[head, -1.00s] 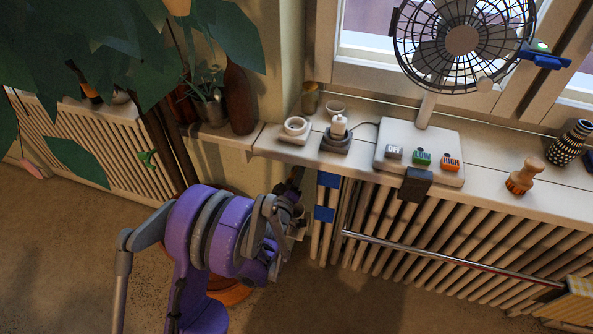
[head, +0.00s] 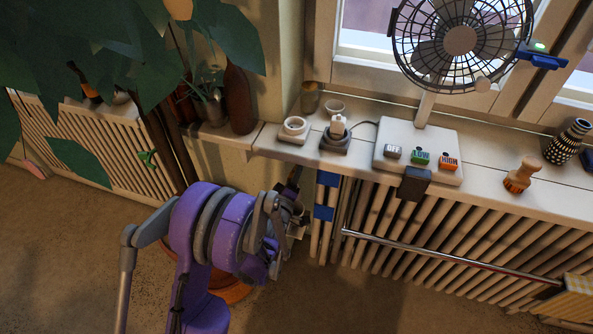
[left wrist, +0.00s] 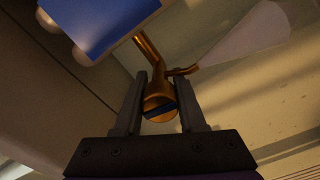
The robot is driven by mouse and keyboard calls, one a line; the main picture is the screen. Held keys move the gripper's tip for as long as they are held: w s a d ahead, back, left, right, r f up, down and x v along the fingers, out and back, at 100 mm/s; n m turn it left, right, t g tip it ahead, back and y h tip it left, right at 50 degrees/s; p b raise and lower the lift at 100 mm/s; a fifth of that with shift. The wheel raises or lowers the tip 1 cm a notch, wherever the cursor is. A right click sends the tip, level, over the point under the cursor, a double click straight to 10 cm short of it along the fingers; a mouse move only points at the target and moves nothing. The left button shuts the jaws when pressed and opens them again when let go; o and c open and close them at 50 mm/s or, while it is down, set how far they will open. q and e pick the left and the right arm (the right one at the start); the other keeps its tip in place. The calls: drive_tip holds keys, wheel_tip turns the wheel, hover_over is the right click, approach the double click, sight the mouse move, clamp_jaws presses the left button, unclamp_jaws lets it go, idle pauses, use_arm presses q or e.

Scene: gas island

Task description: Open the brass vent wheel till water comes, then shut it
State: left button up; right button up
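The brass vent wheel (left wrist: 159,104) shows in the left wrist view, a round brass piece with a dark slot across its face. Behind it are a bent brass pipe and a short spout (left wrist: 183,71). A pale wedge (left wrist: 248,32) widens away from the spout's tip; it may be water, but I cannot tell for sure. My left gripper (left wrist: 160,80) has one finger against each side of the wheel and looks shut on it. In the head view my left gripper (head: 297,205) is at the radiator's left end, where my arm hides the wheel. My right gripper is not in view.
The sill above holds a switch box (head: 418,150) with a fan (head: 460,42), a plugged socket (head: 336,139) and a wooden stamp (head: 522,175). The radiator (head: 420,245) stands on the right. A large plant (head: 90,60) fills the upper left, its pot (head: 235,292) behind my arm.

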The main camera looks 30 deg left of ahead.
use_arm(q)
drive_tip(key=o, duration=0.4)
drive_tip(key=b+v, duration=0.1)
drive_tip(key=v, duration=1)
drive_tip(key=shift+d+b, duration=0.1)
drive_tip(key=shift+b, duration=0.25)
drive_tip(key=shift+w, duration=0.1)
